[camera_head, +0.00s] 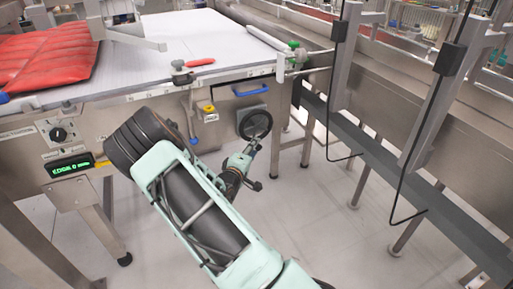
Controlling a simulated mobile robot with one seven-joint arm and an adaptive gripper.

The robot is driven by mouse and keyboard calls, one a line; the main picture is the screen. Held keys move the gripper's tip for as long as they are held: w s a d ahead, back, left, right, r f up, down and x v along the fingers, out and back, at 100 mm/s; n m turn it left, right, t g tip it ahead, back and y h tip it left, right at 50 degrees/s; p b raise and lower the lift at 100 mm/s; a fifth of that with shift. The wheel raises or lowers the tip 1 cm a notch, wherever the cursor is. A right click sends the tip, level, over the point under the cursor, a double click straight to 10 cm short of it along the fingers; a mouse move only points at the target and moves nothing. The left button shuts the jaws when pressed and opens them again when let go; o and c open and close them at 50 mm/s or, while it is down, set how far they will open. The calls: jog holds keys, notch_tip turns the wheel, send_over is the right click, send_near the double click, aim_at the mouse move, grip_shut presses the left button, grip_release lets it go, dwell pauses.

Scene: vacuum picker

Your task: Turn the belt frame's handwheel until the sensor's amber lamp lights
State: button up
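The handwheel (254,122), a dark ring, is on the side of the belt frame (225,130), below the white belt (190,38). My gripper (253,146) is at the wheel's lower rim, small and partly hidden by its own links. I cannot tell whether it touches the rim or whether its fingers are open or shut. I cannot make out which part is the sensor or whether an amber lamp is lit. A display (69,166) shows green text, seemingly "EDGE 0".
A red padded pack (45,55) lies on the belt at left. A blue handle (250,90) and a yellow-topped button (209,109) are near the wheel. A steel frame with hanging black cables (327,130) stands at right. Pale floor (310,205) is open between.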

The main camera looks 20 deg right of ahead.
jog(key=shift+x, duration=1.7)
grip_shut()
